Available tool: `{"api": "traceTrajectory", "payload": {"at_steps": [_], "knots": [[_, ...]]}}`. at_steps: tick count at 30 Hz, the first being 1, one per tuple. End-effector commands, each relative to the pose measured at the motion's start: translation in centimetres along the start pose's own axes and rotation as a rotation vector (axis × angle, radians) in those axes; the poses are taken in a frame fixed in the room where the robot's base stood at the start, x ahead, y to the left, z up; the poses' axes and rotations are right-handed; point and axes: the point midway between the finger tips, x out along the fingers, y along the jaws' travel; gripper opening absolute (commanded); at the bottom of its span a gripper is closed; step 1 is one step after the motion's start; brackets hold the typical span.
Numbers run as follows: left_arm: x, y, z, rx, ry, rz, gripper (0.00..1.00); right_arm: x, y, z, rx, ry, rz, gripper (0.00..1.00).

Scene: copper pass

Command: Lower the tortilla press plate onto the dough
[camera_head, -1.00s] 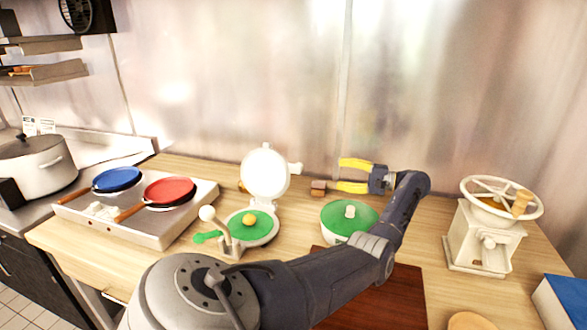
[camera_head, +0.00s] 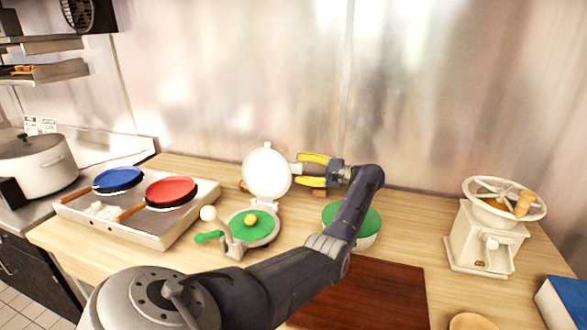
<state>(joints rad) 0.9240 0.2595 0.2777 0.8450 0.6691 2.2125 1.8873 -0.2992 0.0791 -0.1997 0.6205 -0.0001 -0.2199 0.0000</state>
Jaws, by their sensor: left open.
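The tortilla press stands open on the wooden counter. A yellow-brown dough ball (camera_head: 250,220) sits on the green surface of the lower plate (camera_head: 266,234). A lever with a white knob (camera_head: 208,213) stands at the front left of the press. My left gripper (camera_head: 299,170) has yellow fingers and is open, pointing left, right beside the plate's tab. I cannot tell whether it touches the tab. My right gripper is not in view.
A green-lidded white container (camera_head: 368,222) stands behind my left arm. A griddle (camera_head: 150,232) with a blue pan (camera_head: 118,180) and a red pan (camera_head: 171,191) is at left. A white grinder (camera_head: 485,235) stands at right. A dark red board (camera_head: 385,295) lies in front.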

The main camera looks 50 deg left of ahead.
Motion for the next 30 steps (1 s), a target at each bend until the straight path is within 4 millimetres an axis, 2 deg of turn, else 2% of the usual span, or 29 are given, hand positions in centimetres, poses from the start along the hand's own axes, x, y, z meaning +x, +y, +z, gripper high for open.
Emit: {"api": "traceTrajectory", "payload": {"at_steps": [13,26,30], "knots": [[0.09,-0.01,-0.09,0.001,0.004,-0.001,0.51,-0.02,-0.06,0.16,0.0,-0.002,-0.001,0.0],[0.09,-0.01,-0.09,0.001,0.004,-0.001,0.01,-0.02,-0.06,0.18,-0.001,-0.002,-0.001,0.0],[0.08,0.0,-0.09,0.001,0.004,-0.001,0.0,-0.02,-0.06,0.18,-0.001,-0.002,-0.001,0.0]]}}
